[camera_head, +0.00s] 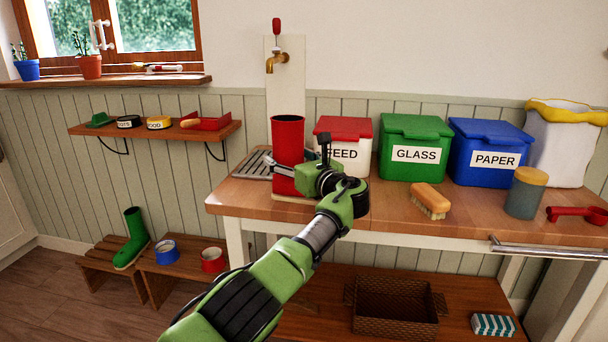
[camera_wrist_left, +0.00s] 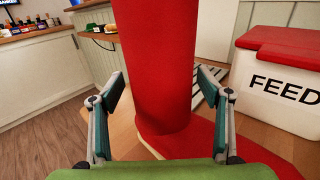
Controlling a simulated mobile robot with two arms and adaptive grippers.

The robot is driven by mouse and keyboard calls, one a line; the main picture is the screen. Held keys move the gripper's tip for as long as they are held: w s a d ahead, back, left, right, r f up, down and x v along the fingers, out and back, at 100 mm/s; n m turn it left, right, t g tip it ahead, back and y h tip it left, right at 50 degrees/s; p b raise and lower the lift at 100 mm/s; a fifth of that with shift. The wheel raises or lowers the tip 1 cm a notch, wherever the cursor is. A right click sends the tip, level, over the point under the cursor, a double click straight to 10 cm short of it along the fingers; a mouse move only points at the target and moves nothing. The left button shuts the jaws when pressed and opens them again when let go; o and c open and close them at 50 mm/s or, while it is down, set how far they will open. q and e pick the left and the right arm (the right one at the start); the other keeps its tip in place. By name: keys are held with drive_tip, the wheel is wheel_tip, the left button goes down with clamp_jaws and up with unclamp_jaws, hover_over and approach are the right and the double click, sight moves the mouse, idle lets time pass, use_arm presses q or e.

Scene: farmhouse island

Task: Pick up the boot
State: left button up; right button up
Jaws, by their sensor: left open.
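A tall red boot (camera_head: 287,135) stands upright on the left end of the wooden counter, beside the metal drain grate. My left gripper (camera_head: 298,168) is at the boot's lower shaft, its open fingers on either side. In the left wrist view the red shaft (camera_wrist_left: 155,60) rises between the two open fingertips (camera_wrist_left: 159,92), with gaps visible on both sides. The boot's foot reaches to the right under the right finger. A green boot (camera_head: 132,238) stands on the low bench at left. My right gripper is out of view.
The white feed bin (camera_head: 330,173) with a red lid is close right of the boot. Green glass (camera_head: 413,148) and blue paper (camera_head: 489,150) bins stand further right. A brush (camera_head: 430,200) and grey canister (camera_head: 525,193) are on the counter.

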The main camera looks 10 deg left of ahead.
sight(283, 125)
use_arm(q)
drive_tip(key=c, duration=1.5)
drive_tip(key=shift+r, duration=0.15)
drive_tip(key=shift+r, duration=0.55)
wheel_tip(283, 125, up, 2)
drive_tip(key=shift+r+p, duration=0.1)
drive_tip(key=shift+p, duration=0.35)
drive_tip(key=s+r, duration=0.1)
drive_tip(key=r, duration=0.1)
drive_tip(key=s+r+p, duration=0.1)
drive_tip(key=s+r, duration=0.1)
drive_tip(key=s+d+r, duration=0.1)
drive_tip(key=s+r, duration=0.1)
drive_tip(key=shift+p, duration=0.4)
drive_tip(key=s+r, duration=0.1)
drive_tip(key=s, duration=0.2)
drive_tip(key=s+d+r, duration=0.1)
drive_tip(key=s, duration=0.1)
drive_tip(key=s+d+r, duration=0.1)
drive_tip(key=s, duration=0.2)
drive_tip(key=shift+s+r+p, duration=0.25)
drive_tip(key=shift+s+p, duration=0.1)
drive_tip(key=shift+p, duration=0.05)
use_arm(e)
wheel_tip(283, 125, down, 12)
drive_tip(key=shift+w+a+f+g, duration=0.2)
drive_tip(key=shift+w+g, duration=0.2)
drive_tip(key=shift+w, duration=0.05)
